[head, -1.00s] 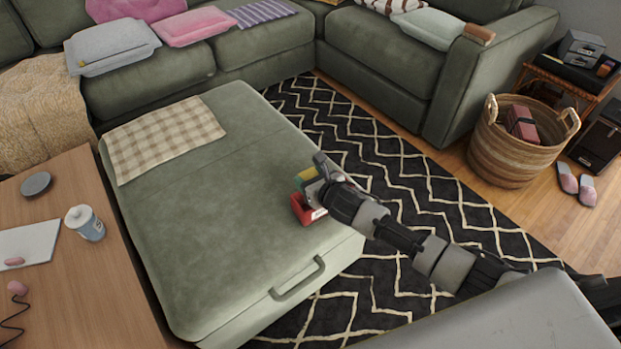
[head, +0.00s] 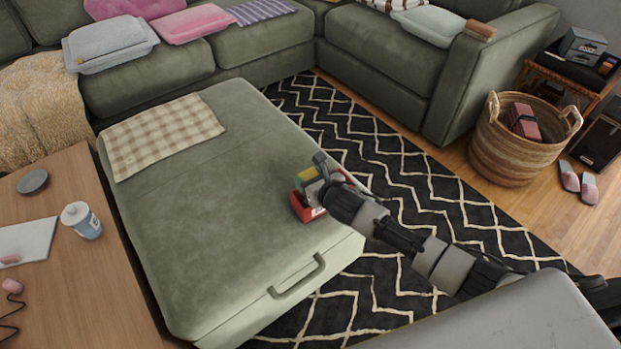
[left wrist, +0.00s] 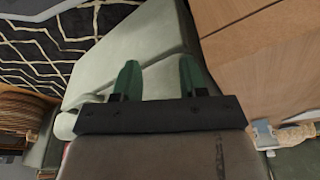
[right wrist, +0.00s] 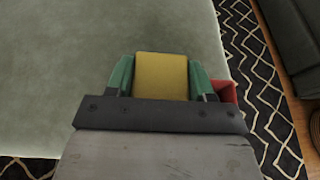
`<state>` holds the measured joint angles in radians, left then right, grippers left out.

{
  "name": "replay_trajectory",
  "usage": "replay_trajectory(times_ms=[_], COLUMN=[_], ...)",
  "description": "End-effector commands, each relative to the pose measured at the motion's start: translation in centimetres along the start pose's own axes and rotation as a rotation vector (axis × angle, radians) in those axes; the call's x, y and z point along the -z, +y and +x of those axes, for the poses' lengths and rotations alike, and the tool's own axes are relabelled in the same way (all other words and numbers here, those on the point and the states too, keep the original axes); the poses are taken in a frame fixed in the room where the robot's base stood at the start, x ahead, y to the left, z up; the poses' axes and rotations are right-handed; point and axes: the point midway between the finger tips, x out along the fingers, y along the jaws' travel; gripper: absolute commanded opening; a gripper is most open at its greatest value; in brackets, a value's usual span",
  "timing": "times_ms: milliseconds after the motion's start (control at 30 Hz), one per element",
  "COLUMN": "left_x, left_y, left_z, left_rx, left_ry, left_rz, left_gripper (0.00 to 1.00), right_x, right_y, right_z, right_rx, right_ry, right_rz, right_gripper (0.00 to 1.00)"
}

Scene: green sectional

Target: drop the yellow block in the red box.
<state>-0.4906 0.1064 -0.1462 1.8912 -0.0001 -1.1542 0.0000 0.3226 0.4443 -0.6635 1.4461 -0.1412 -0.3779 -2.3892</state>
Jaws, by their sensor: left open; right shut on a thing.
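My right gripper (head: 309,176) is shut on the yellow block (right wrist: 162,76), which shows between its green fingers in the right wrist view. In the head view the yellow block (head: 306,174) appears at the red box (head: 307,212), near the right edge of the green ottoman. In the right wrist view the red box (right wrist: 228,91) shows just right of the fingers, mostly hidden by the gripper. I cannot tell whether the block is above the box or partly inside it. My left gripper (left wrist: 158,68) is open and empty in the left wrist view; it is outside the head view.
The green ottoman (head: 220,215) has a checkered cloth (head: 163,135) on its far left; its middle is clear. A wooden table (head: 75,275) with a white-lidded container (head: 82,220) stands at left. A patterned rug (head: 430,215) and wicker basket (head: 510,150) are at right.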

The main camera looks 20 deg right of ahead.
Motion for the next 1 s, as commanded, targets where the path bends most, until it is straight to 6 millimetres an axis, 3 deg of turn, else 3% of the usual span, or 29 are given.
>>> replay_trajectory(times_ms=[1000], left_x=[1.7], left_y=[-0.4], left_z=[-5.9], left_rx=[0.009], left_ry=[0.034], left_rz=[-0.007], left_gripper=[0.43], right_x=[2.5], right_y=[0.0], right_z=[1.0], right_rx=[0.0], right_ry=[0.0], right_rz=[-0.001], right_gripper=[0.29])
